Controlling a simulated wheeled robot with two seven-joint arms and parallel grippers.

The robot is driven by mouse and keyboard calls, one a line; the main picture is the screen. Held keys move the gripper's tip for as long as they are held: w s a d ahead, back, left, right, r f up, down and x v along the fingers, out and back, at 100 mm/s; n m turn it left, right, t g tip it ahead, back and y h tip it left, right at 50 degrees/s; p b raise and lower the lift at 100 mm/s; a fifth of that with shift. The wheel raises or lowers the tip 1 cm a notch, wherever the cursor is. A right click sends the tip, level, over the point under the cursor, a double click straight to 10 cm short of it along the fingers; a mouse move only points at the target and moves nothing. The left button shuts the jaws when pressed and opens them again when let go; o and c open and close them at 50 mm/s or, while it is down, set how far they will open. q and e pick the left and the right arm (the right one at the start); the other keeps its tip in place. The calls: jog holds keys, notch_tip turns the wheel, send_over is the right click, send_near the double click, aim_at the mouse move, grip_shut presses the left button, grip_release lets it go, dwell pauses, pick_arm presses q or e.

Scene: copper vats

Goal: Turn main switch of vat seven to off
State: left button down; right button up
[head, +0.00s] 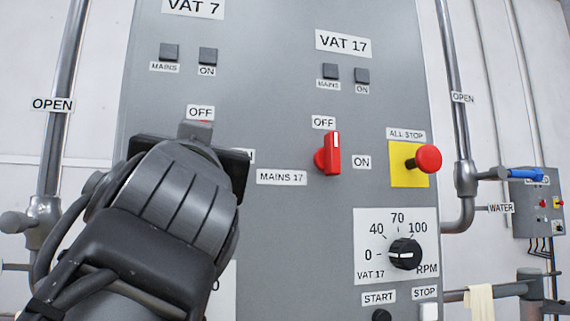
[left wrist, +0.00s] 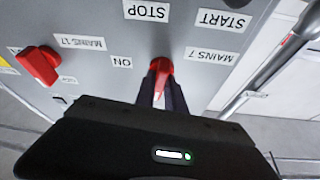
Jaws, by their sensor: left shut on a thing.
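The red main switch of vat seven shows in the left wrist view (left wrist: 160,68), between the two fingers of my left gripper (left wrist: 161,92). The gripper is shut on it. The wrist view is roughly upside down. The switch handle runs roughly in line with the fingers; its tip is partly hidden. In the head view my left gripper (head: 195,130) covers nearly all of this switch, just below the OFF label (head: 200,112). The MAINS 7 label (left wrist: 210,55) and ON label (left wrist: 122,62) flank the switch in the wrist view. My right gripper is out of view.
To the right on the grey panel (head: 270,110) are the red vat 17 switch (head: 332,154), upright toward its OFF label, a red all-stop button (head: 428,158) and a black RPM knob (head: 405,253). Pipes (head: 55,120) stand beside the panel.

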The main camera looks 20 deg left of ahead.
pick_arm(q)
jog(key=shift+f+n+g+y, duration=0.15)
jog(key=shift+n+g+y, duration=0.25)
jog(key=shift+n, duration=0.9)
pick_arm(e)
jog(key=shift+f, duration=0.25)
pick_arm(q)
jog(key=shift+w, duration=0.1)
jog(key=c, duration=1.4)
grip_release()
